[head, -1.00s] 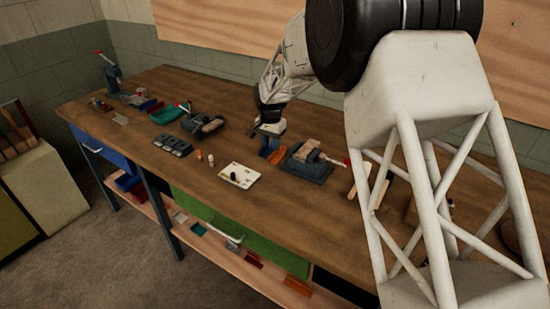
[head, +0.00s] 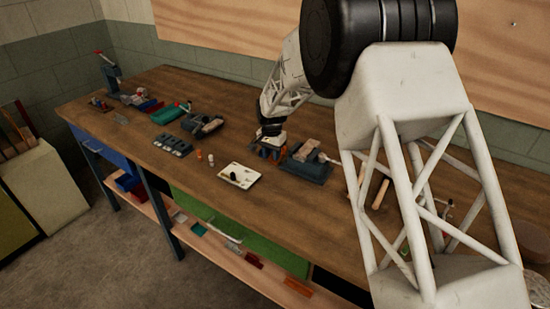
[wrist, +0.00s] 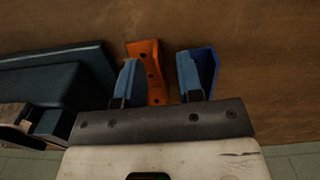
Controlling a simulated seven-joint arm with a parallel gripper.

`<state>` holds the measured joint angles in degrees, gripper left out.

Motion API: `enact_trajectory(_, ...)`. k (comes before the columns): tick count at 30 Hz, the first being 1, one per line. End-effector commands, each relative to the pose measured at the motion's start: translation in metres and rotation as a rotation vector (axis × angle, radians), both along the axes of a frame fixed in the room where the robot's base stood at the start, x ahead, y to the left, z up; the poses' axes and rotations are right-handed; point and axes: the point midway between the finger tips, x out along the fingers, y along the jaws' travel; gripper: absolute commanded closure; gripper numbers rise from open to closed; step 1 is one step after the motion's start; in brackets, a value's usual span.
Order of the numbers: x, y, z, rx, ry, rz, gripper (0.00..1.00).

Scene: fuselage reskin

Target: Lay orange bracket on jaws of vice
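In the head view my gripper (head: 270,153) is low over the bench, just left of the vice, and mostly hides the bracket. The dark teal vice (head: 308,172) also shows at the left of the wrist view (wrist: 70,72).
A blue part (wrist: 209,68) stands close to the right finger. A pale plate (head: 240,176) with a dark piece on it lies left of the vice. Wooden-handled tools (head: 379,193) lie to the right. Bare bench (head: 235,205) shows in front.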

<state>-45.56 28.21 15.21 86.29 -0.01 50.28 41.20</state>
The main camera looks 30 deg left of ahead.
Motion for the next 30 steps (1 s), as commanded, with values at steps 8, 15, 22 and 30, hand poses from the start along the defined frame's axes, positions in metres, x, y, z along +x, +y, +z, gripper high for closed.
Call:
enact_trajectory(8,0.0,0.0,0.0,0.0,0.0,0.0,0.83)
enact_trajectory(15,0.0,0.0,0.0,0.0,0.0,0.0,1.0)
enact_trajectory(22,0.0,0.0,0.001,0.0,0.0,0.0,1.0)
enact_trajectory(30,0.0,0.0,0.015,0.001,-0.001,0.0,1.0)
